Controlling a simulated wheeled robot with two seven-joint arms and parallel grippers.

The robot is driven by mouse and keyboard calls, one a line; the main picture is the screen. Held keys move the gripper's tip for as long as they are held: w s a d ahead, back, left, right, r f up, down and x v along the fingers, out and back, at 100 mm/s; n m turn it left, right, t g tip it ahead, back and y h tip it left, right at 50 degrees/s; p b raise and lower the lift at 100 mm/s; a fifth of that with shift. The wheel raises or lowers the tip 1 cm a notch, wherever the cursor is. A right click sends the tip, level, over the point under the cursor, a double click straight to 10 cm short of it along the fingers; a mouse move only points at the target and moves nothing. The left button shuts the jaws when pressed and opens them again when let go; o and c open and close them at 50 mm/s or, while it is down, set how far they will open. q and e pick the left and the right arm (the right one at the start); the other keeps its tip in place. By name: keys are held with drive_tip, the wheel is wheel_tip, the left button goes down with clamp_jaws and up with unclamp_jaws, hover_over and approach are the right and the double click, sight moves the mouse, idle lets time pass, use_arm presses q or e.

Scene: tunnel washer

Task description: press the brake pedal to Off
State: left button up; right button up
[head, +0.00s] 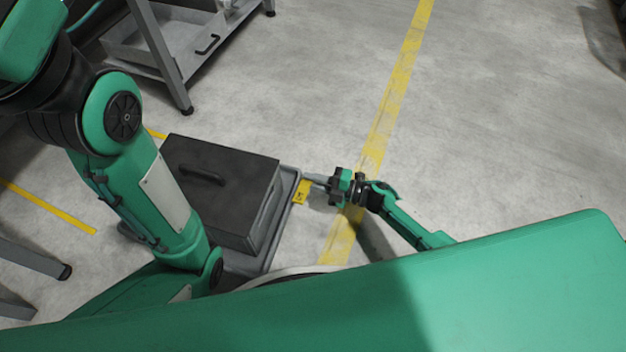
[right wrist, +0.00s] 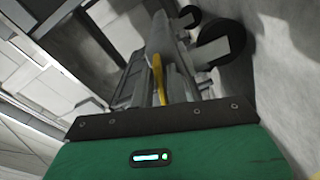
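A low grey cart (head: 288,215) carries a dark lidded box. A yellow tag with a dark mark (head: 301,191) is at its right end; a yellow part also shows in the right wrist view (right wrist: 158,78). The brake pedal is not clearly distinguishable at this end. My right gripper (head: 317,180) points left at the cart's end, close by the tag. Its narrow fingers look closed together; I cannot tell whether they touch the pedal. In the right wrist view its fingers (right wrist: 178,88) reach toward the cart's underside. My left gripper is out of view.
The dark box (head: 220,190) has a handle on top. Caster wheels (right wrist: 220,45) are close to my right gripper. A grey metal rack (head: 165,50) stands at the back left. Yellow lines (head: 395,90) mark the floor, which is clear to the right.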

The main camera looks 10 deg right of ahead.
clamp_jaws()
drive_tip(key=shift+r+n, duration=0.2)
drive_tip(key=shift+n, duration=0.45)
drive_tip(key=shift+r+n, duration=0.2)
drive_tip(key=shift+n, duration=0.45)
drive_tip(key=shift+r+n+b, duration=0.15)
drive_tip(key=shift+r+n, duration=0.2)
drive_tip(key=shift+n, duration=0.7)
drive_tip(key=shift+r+n+b, duration=0.15)
drive_tip(key=shift+r+n, duration=0.15)
drive_tip(key=shift+n, duration=0.75)
drive_tip(key=shift+o, duration=2)
unclamp_jaws()
drive_tip(key=shift+r, duration=0.1)
